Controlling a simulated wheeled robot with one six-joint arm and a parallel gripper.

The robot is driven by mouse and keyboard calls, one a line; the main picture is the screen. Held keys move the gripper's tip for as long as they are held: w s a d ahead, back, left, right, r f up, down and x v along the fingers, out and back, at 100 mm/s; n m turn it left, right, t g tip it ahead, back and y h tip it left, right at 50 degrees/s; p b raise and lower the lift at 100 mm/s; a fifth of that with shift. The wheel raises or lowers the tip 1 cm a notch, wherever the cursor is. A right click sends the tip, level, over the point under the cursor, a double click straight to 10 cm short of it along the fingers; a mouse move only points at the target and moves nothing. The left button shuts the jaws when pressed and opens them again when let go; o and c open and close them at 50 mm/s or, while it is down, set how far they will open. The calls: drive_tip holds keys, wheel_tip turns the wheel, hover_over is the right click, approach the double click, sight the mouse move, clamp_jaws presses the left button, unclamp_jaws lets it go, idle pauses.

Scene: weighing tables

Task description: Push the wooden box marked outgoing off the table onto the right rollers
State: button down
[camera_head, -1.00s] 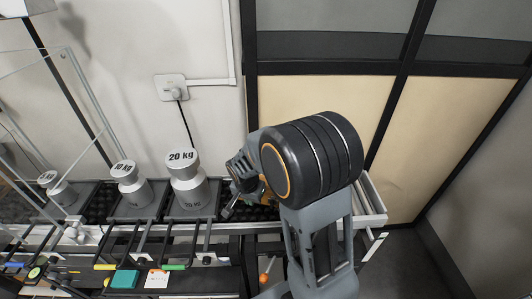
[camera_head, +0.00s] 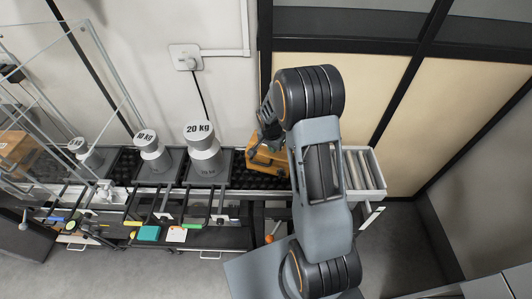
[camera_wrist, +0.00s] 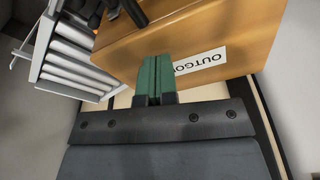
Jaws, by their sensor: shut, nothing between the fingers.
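The wooden box (camera_head: 262,160) sits on the dark table surface, partly hidden behind my arm in the head view. In the wrist view the box (camera_wrist: 215,35) fills the top, with a white label partly reading "OUTGO". My gripper (camera_wrist: 155,62) is shut and empty, its green fingers in front of the labelled face; I cannot tell whether they touch it. In the head view the gripper is mostly hidden by my arm. The right rollers (camera_head: 362,170) lie in a white frame to the right of the box; they also show in the wrist view (camera_wrist: 75,65).
Metal weights stand on the table left of the box, the nearest a 20 kg weight (camera_head: 203,150). A glass case (camera_head: 85,60) stands at the left, with another wooden box (camera_head: 16,148) near it. Handles and coloured items line the front rack. A wall stands behind.

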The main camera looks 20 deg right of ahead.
drive_tip(key=shift+w+d+f+p, duration=0.25)
drive_tip(key=shift+w+d+p, duration=0.05)
drive_tip(key=shift+d, duration=0.2)
drive_tip(key=shift+w+d+f+p, duration=0.2)
drive_tip(key=shift+w+d+p, duration=0.1)
drive_tip(key=shift+d, duration=0.15)
drive_tip(key=shift+f+b, duration=0.35)
drive_tip(key=shift+b, duration=0.3)
drive_tip(key=shift+s, duration=0.1)
